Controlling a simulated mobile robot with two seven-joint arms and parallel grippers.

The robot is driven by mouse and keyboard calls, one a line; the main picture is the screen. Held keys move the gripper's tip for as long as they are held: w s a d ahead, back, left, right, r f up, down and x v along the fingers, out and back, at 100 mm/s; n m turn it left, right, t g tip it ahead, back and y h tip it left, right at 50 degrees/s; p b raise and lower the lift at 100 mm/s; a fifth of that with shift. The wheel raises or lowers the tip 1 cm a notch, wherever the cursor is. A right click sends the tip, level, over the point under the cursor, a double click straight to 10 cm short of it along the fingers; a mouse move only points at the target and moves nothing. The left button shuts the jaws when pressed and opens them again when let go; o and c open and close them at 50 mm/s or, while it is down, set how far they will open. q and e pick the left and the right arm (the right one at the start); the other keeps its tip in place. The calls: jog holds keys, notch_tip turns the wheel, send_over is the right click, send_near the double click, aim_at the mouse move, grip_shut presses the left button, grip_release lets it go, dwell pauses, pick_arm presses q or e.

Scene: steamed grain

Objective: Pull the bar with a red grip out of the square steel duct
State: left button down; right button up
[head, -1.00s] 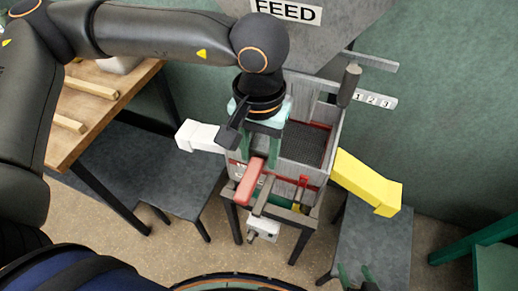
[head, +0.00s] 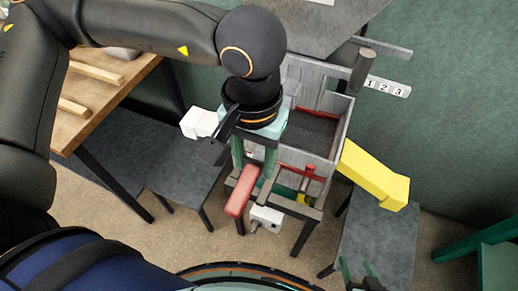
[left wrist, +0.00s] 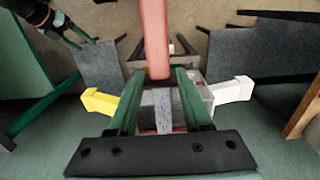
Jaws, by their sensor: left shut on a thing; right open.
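The bar's red grip (head: 242,190) sticks out at the front of the grey square duct (head: 318,165), low on its left side. My left gripper (head: 253,170) is shut on the bar at the red grip. In the left wrist view the red grip (left wrist: 155,45) runs away from between the green fingertips of my left gripper (left wrist: 159,76). A grey strip (left wrist: 162,110) shows between these fingers; I cannot tell whether it is the bar's shaft. How far the bar sits inside the duct is hidden. My right gripper (head: 358,272) is open and empty at the bottom edge.
A yellow chute (head: 375,177) projects right and a white one (head: 198,123) left. A small red handle (head: 311,170) stands beside the bar. A white box (head: 266,217) hangs below. A wooden table (head: 100,110) stands at left. Floor in front is clear.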

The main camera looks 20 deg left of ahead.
aim_at(228, 214)
pick_arm(q)
jog(key=shift+s+b, duration=0.65)
jog(key=shift+s, duration=1.95)
jog(key=shift+s+a+b, duration=0.1)
jog(key=shift+s+b, duration=0.3)
jog(key=shift+s, duration=0.7)
jog(key=shift+s+f+b, duration=0.15)
jog(key=shift+s+b, duration=0.45)
jog(key=shift+b, duration=0.5)
jog(key=shift+s+b, duration=0.3)
jog(key=shift+b, duration=0.05)
jog(key=shift+s, duration=0.1)
